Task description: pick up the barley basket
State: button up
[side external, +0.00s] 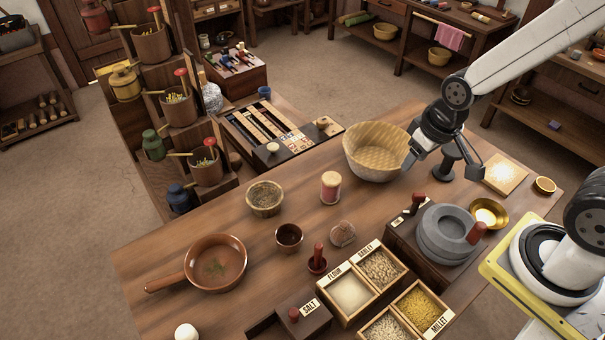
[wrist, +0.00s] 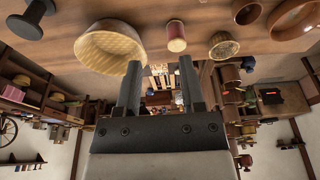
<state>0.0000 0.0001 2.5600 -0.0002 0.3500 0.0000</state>
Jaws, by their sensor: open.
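A large round woven basket (side external: 378,160), pale tan and empty inside as far as I can see, stands upright on the wooden table. It also shows at the upper left of the wrist view (wrist: 110,48). A smaller basket (side external: 265,203) holding grain stands further left; neither basket shows a readable label. My gripper (side external: 440,167) is above the table just right of the large basket, beside its rim. Its two dark fingers (wrist: 160,85) are apart with nothing between them. In the side view one finger overlaps the basket's right edge; I cannot tell whether they touch.
A black spool-shaped stand (side external: 446,162) is close to my gripper. A grey quern (side external: 447,235) and a brass bowl (side external: 487,214) stand to the front right. A red-and-cream spool (side external: 331,187) is left of the basket. A divided grain tray (side external: 376,300) is in front.

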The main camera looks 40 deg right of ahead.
aim_at(250, 203)
jog(key=w+a+f+n+t+h, duration=0.1)
jog(key=w+a+f+n+h, duration=0.3)
jog(key=w+f+n, duration=0.45)
jog(key=w+a+f+n+h, duration=0.35)
jog(key=w+n, duration=0.25)
jog(key=n, duration=0.6)
jog(key=w+a+f+n+t+y, duration=0.1)
jog(key=w+a+f+n+t, duration=0.1)
jog(key=a, duration=0.4)
jog(key=w+a+f+n+t+y, duration=0.1)
jog(key=a+f+n+t, duration=0.3)
jog(key=a+n, duration=0.2)
jog(key=w+a+f+n+t+y, duration=0.1)
jog(key=w+a+f+n+t, duration=0.1)
jog(key=a+n, duration=0.4)
jog(key=shift+w+f+n+t+y, duration=0.25)
jog(key=shift+w+f+t+y, duration=0.1)
jog(key=shift+f+t, duration=0.3)
jog(key=shift+x, duration=1.3)
jog(key=shift+w, duration=0.1)
jog(key=shift+x, duration=2.5)
